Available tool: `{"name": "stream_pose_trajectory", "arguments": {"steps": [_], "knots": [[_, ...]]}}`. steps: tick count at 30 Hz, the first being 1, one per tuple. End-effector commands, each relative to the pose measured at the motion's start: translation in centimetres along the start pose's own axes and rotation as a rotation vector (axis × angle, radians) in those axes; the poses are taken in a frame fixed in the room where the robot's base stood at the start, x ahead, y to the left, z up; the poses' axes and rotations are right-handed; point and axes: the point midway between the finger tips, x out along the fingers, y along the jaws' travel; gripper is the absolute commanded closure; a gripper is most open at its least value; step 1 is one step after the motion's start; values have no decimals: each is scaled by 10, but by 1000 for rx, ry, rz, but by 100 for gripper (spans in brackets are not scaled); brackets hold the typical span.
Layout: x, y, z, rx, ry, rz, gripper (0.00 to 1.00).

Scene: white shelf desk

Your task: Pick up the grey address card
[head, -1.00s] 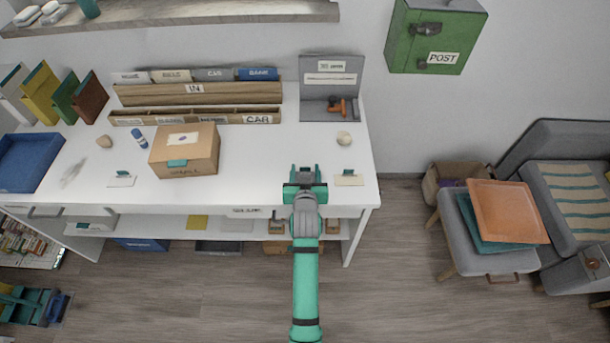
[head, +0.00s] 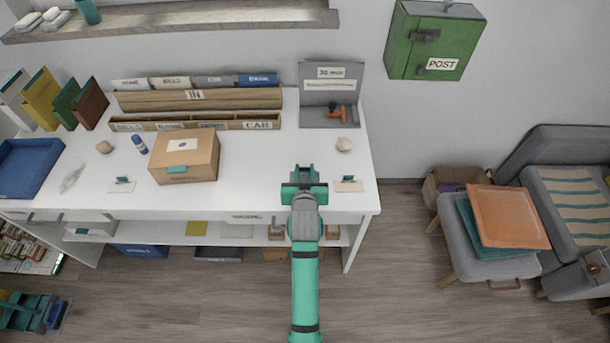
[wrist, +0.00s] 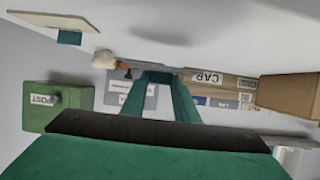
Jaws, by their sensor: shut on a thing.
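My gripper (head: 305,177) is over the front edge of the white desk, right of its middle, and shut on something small. In the wrist view its teal fingers (wrist: 165,90) come close together at their tips. The held thing is mostly hidden by the fingers; I take it for the grey address card, but its face cannot be made out. A beige card with a teal tab (head: 349,186) lies on the desk just right of the gripper and also shows in the wrist view (wrist: 55,28). A white card with a teal tab (head: 122,186) lies further left.
A cardboard box (head: 186,160) stands left of my gripper. A wooden sorter (head: 200,100) and a grey stand (head: 330,110) are at the back. A pale stone (head: 344,144) lies near the right edge. A blue tray (head: 25,165) is far left. The desk between box and gripper is clear.

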Motion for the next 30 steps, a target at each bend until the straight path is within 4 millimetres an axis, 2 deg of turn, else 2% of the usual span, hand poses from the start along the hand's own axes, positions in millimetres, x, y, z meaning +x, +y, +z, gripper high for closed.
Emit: {"name": "stream_pose_trajectory", "arguments": {"steps": [7,12,15,22,30], "knots": [[-64,-13,-32,-1,2,-1,94],[-105,-22,-31,0,-1,0,94],[-123,-29,-32,-2,0,-3,94],[-148,-35,-33,-1,-1,-4,94],[-153,-36,-33,-1,-2,-3,94]]}}
